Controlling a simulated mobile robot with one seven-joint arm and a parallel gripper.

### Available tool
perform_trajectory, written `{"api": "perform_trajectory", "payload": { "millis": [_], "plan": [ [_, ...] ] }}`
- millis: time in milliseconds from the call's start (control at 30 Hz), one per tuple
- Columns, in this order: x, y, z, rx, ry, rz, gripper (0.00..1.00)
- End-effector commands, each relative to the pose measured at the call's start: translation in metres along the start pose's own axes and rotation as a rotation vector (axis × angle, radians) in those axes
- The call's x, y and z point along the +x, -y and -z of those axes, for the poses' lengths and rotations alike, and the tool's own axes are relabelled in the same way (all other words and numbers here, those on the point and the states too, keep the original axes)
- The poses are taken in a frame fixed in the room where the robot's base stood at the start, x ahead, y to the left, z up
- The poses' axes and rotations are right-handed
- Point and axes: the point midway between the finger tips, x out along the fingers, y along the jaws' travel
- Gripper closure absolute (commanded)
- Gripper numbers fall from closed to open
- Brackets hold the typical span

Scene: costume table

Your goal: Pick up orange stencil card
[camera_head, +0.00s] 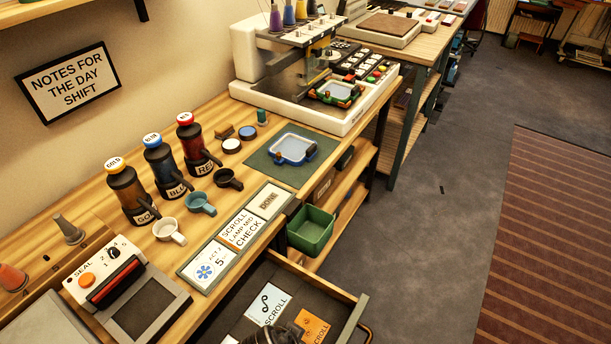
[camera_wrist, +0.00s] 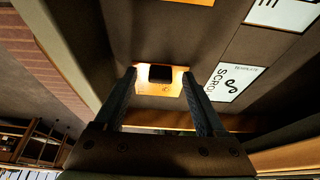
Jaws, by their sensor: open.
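The orange stencil card (camera_head: 314,327) lies in the open drawer at the bottom of the head view, its lower part cut off by the frame and partly covered by my gripper (camera_head: 280,335). In the wrist view the orange card (camera_wrist: 152,89) shows between the fingers of my gripper (camera_wrist: 160,72), with a dark block-like tab on it. The fingers are open and spread to either side of the card. I cannot tell whether they touch it.
A white scroll card (camera_head: 268,303) lies left of the orange one; it also shows in the wrist view (camera_wrist: 231,82). The drawer's front wall (camera_head: 352,322) stands close to the right. A green bin (camera_head: 311,232) hangs beyond the drawer.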

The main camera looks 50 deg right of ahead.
Motion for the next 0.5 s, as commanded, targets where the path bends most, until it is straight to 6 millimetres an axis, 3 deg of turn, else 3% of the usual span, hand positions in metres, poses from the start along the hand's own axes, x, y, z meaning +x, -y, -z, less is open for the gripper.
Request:
{"api": "perform_trajectory", "payload": {
  "millis": [67,433,500],
  "plan": [
    [-0.0004,0.0002,0.0001,0.0,0.0,0.0,0.31],
    [-0.0006,0.0003,-0.0001,0.0,0.0,0.0,0.98],
    [-0.0006,0.0002,-0.0001,-0.001,0.0,0.0,1.0]
  ]
}}
